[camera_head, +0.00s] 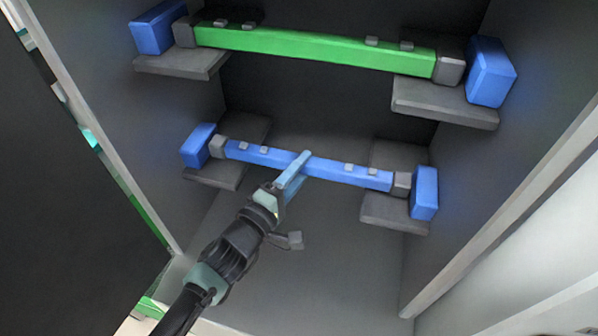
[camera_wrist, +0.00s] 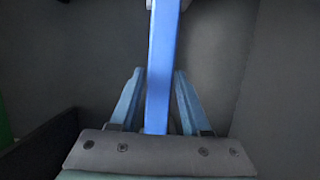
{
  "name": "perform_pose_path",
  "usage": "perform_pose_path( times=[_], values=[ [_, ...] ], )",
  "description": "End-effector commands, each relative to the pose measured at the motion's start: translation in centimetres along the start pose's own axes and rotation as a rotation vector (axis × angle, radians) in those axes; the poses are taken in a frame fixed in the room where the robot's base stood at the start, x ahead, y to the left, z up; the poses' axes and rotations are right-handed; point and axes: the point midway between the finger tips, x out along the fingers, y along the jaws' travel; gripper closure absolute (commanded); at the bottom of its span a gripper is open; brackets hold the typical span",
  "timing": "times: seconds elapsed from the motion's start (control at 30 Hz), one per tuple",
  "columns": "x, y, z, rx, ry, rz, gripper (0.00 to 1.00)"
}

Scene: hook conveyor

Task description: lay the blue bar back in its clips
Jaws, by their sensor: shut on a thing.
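The blue bar (camera_head: 330,170) runs across the lower level of the cabinet in the head view, tilted slightly down to the right. Its grey ends lie over two dark ledges, left (camera_head: 216,175) and right (camera_head: 392,212), each beside a blue end block (camera_head: 198,146). The right end block (camera_head: 424,193) is close to the bar's right end. Whether the bar is seated or just above its clips, I cannot tell. My gripper (camera_head: 299,168) is shut on the bar near its middle. In the wrist view, the bar (camera_wrist: 162,65) passes between both fingers (camera_wrist: 157,85).
A green bar (camera_head: 315,47) rests on ledges above, between blue blocks (camera_head: 491,72). Cabinet side walls stand close beyond both ends of the blue bar. A dark panel (camera_head: 70,200) fills the left side. Open space lies below the blue bar, around my arm.

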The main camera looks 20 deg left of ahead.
Motion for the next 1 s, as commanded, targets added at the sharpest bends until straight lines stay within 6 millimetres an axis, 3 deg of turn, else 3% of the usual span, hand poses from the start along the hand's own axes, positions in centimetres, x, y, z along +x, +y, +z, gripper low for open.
perform_pose_path(
  times=[0.97, 1.0],
  values=[
    [-0.01, -0.91, 0.02, 0.0, -0.002, 0.004, 1.0],
    [-0.01, -0.88, 0.02, 0.0, -0.002, 0.004, 0.49]
  ],
)
